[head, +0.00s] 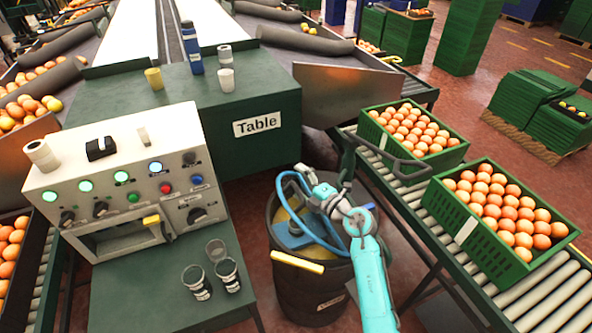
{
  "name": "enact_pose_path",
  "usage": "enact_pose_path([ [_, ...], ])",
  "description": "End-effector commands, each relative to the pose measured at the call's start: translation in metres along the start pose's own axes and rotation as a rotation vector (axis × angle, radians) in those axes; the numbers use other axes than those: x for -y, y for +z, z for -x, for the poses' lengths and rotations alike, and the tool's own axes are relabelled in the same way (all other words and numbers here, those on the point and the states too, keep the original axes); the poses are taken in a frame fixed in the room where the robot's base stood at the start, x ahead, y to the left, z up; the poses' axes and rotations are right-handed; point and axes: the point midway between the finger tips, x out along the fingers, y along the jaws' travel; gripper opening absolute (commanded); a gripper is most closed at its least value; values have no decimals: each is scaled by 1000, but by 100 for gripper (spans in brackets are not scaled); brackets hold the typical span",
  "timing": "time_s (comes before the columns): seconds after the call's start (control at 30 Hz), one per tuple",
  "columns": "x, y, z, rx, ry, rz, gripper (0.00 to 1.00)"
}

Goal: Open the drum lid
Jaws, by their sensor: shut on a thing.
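The dark drum (311,292) stands on the floor right of the green table. Its top shows a yellowish surface with a blue part (292,236) on it, partly covered by my teal arm and blue hose. The fingertips are small and the exact contact is hard to see.
A roller conveyor (545,301) with two green crates of oranges (467,221) runs close on the right. A control box (120,165) and several cups stand left on the green table (160,303). A yellow bar (297,262) lies across the drum's near rim.

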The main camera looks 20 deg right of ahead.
Motion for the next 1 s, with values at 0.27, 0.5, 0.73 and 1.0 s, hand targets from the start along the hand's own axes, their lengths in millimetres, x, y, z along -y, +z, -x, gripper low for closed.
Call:
enact_pose_path([
  [0.27,-8,-4,10,-12,14,-3,54],
  [0.5,-5,-5,24,-13,12,-3,44],
  [0.73,-3,-4,38,-14,12,-2,47],
  [1.0,-2,-4,54,-13,12,-2,46],
])
